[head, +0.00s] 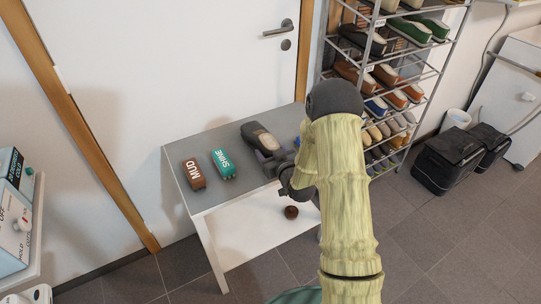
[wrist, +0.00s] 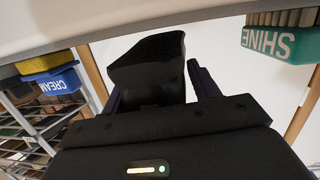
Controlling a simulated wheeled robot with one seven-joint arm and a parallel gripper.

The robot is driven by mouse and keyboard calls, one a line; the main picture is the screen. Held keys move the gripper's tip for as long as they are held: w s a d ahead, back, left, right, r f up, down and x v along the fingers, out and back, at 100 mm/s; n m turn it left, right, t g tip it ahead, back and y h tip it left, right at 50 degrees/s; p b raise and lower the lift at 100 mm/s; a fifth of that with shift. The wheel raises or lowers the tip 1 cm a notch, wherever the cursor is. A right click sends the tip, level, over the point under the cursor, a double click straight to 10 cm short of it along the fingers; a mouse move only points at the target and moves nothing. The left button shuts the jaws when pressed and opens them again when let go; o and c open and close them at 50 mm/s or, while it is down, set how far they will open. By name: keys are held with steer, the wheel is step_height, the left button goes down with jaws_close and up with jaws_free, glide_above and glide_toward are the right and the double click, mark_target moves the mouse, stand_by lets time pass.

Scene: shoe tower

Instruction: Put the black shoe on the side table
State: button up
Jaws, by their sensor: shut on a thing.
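The black shoe (head: 259,136) is over the grey top of the side table (head: 222,137), between the teal SHINE brush and my arm. I cannot tell whether its sole touches the top. My gripper (head: 272,158) is at the table's front edge, shut on the near end of the shoe. In the wrist view the dark shoe (wrist: 147,62) stands between the two fingers of my gripper (wrist: 155,88). My arm hides the right part of the table.
A brown MUD brush (head: 193,174) and a teal SHINE brush (head: 223,163) lie left of the shoe. A shoe rack (head: 418,75) stands at right. A small brown round thing (head: 291,212) is on the lower shelf.

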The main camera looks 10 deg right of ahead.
steer(key=shift+f, duration=0.7)
steer(key=o, duration=1.2)
steer(key=shift+f, duration=0.1)
steer(key=v, duration=1.2)
steer(key=shift+a, duration=0.15)
